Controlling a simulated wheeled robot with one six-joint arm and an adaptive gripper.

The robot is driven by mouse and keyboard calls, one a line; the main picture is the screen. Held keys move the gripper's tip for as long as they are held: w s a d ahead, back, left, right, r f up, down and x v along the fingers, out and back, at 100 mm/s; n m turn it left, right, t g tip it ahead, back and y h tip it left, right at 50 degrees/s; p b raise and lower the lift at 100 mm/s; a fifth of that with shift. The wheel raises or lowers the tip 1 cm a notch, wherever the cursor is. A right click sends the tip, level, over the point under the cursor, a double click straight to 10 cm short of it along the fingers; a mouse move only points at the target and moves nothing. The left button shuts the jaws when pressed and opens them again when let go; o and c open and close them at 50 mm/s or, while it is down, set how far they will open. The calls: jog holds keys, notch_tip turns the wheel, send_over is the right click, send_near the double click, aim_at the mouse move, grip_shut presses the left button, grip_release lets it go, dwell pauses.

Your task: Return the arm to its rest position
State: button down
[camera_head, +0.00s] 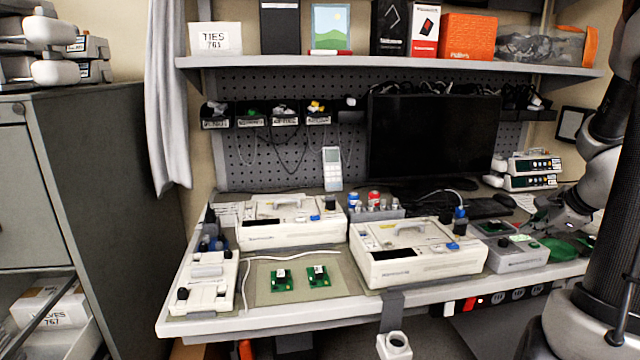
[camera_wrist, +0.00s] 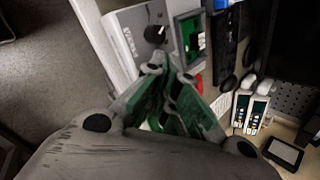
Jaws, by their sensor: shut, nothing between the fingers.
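My arm shows at the right side of the camera_head view, bent over the right end of the workbench. My gripper (camera_head: 545,226) hangs low there, above green items on the bench. In the camera_wrist view my gripper (camera_wrist: 163,66) looks shut, with nothing held at its fingertips. Green surfaces show between and behind the finger linkages. How far the fingertips are from the bench is hard to tell.
Two white pump housings (camera_head: 417,252) (camera_head: 290,222) stand on the bench (camera_head: 330,314). Green circuit boards (camera_head: 318,276) lie on a mat at the front. A grey box (camera_head: 516,254), a monitor (camera_head: 432,136) and stacked devices (camera_head: 531,173) are near my arm. A loaded shelf (camera_head: 350,63) runs above.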

jog(key=s+a+r+n+g, duration=0.1)
jog(key=s+a+r+n, duration=0.4)
jog(key=s+a+n, duration=0.4)
jog(key=s+a+r+n+g, duration=0.2)
jog(key=s+a+r+n, duration=0.4)
jog(key=s+a+n, duration=0.3)
jog(key=a+n, duration=0.3)
jog(key=n, duration=0.2)
jog(key=shift+s+a, duration=0.35)
jog(key=c, duration=2.2)
grip_release()
jog(key=shift+r, duration=0.1)
